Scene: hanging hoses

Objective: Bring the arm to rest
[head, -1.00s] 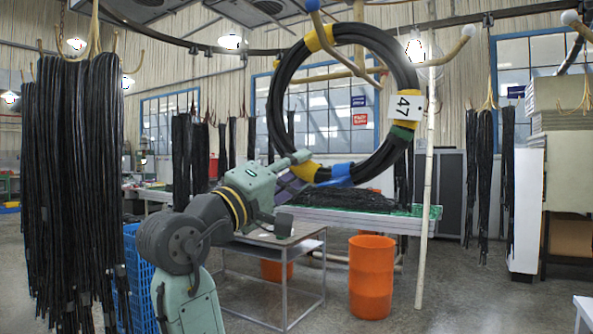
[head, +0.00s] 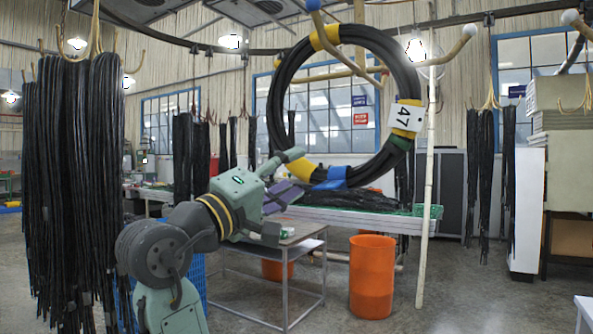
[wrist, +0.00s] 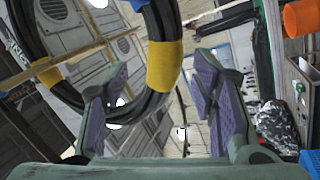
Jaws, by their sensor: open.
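My gripper (head: 286,188) is open and empty, with purple pads facing each other. It is at the lower left of a black hose coil (head: 277,100) in the head view, and its upper finger shows close to the coil's yellow band there. The coil hangs from a hook rack, with yellow, blue and green bands and a white tag (head: 404,116) reading 47. In the wrist view the open fingers (wrist: 160,66) show with a yellow band of the coil (wrist: 164,68) beyond the gap. No hose is between the pads. My arm is bent at the lower left.
A thick bundle of black hoses (head: 72,180) hangs at the left. A small metal table (head: 270,262) stands below my gripper, with orange bins (head: 372,278) near it. A pale pole (head: 427,190) stands right of the coil.

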